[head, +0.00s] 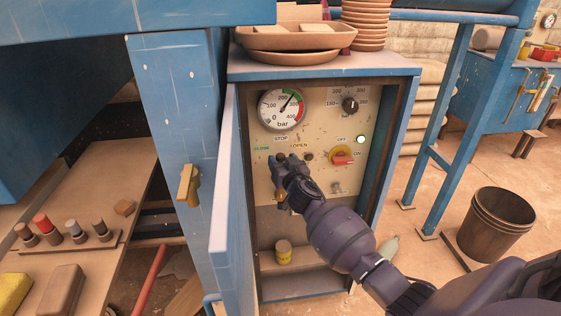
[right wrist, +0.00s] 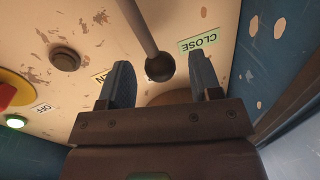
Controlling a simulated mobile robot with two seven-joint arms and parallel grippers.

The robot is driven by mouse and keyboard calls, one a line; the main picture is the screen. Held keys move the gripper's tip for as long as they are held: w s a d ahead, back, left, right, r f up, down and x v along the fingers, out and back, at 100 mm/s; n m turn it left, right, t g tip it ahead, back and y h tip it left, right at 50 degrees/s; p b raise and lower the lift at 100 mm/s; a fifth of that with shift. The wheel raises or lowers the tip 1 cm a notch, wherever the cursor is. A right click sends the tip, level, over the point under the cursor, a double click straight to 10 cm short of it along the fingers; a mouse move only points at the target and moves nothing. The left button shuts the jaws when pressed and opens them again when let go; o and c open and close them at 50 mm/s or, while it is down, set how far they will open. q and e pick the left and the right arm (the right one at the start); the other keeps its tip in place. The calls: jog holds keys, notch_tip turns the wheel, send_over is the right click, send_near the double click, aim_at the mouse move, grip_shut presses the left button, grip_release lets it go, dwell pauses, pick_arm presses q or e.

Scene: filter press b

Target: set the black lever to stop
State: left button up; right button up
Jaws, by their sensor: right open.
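The black lever shows in the right wrist view as a grey rod ending in a black ball knob (right wrist: 160,68). The knob lies between the CLOSE label (right wrist: 199,40) and a partly hidden label ending in N. In the head view the lever is mostly hidden by my right gripper (head: 281,164), just below the STOP label (head: 281,139). My right gripper is open, its two blue fingers (right wrist: 164,82) on either side of the knob with gaps visible. The STOP label is not visible in the wrist view. My left gripper is not in view.
The panel holds a pressure gauge (head: 282,108), a black dial (head: 350,105), a red-yellow switch (head: 342,156) and a lit green lamp (head: 360,139). The open blue cabinet door (head: 226,190) stands left of my right arm. A yellow-labelled jar (head: 284,254) sits on the lower shelf.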

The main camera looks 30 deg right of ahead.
jog(key=shift+w+d, duration=0.1)
jog(key=shift+w, duration=0.3)
jog(key=shift+r, duration=0.1)
grip_shut()
jog(key=shift+s+d+m, duration=0.15)
jog(key=shift+d+m, duration=0.1)
jog(key=shift+m, duration=0.25)
